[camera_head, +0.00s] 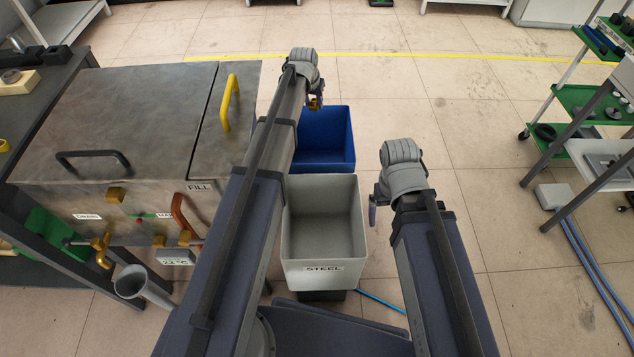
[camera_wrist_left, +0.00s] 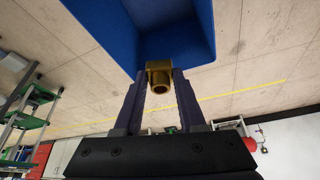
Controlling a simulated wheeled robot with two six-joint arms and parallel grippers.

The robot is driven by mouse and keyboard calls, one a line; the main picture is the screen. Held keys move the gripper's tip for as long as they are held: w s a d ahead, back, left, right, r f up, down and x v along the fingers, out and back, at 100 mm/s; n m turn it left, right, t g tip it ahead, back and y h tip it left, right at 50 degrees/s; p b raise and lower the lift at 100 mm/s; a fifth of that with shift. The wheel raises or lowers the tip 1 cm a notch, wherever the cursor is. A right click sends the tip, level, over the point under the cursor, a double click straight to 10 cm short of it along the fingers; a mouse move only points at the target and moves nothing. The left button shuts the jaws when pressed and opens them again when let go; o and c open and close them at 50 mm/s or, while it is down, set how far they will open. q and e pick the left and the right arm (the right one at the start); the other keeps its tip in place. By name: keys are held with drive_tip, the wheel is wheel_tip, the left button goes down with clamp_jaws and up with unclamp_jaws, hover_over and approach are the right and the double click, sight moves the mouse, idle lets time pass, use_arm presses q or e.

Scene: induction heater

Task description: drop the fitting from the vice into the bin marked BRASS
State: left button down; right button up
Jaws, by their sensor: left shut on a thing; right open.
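The brass-coloured fitting (camera_wrist_left: 160,78) is pinched between the fingertips of my left gripper (camera_wrist_left: 159,80) in the left wrist view. In the head view my left gripper (camera_head: 316,102) is at the far edge of a blue bin (camera_head: 323,160), with a bit of the fitting showing. In the wrist view the blue bin (camera_wrist_left: 190,45) lies right beyond the fitting; I cannot tell whether the fitting is over its opening. No marking shows on the blue bin. My right gripper (camera_head: 374,205) is open, right of the grey bin, partly hidden by its wrist. I cannot make out the vice.
A grey bin (camera_head: 320,267) marked STEEL stands in front of the blue bin. A metal tank (camera_head: 120,125) with handles and brass taps is at left. Carts with green shelves (camera_head: 590,100) are at right.

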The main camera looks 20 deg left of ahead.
use_arm(q)
drive_tip(key=shift+w+a+f+b, duration=0.2)
drive_tip(key=shift+w+f+b, duration=0.2)
drive_tip(key=shift+w+f, duration=0.45)
drive_tip(key=shift+s, duration=0.1)
use_arm(e)
drive_tip(key=shift+f, duration=0.85)
use_arm(q)
wheel_tip(320, 180, down, 6)
drive_tip(key=b, duration=0.6)
use_arm(e)
wheel_tip(320, 180, down, 6)
use_arm(q)
drive_tip(key=shift+c, duration=2.1)
unclamp_jaws()
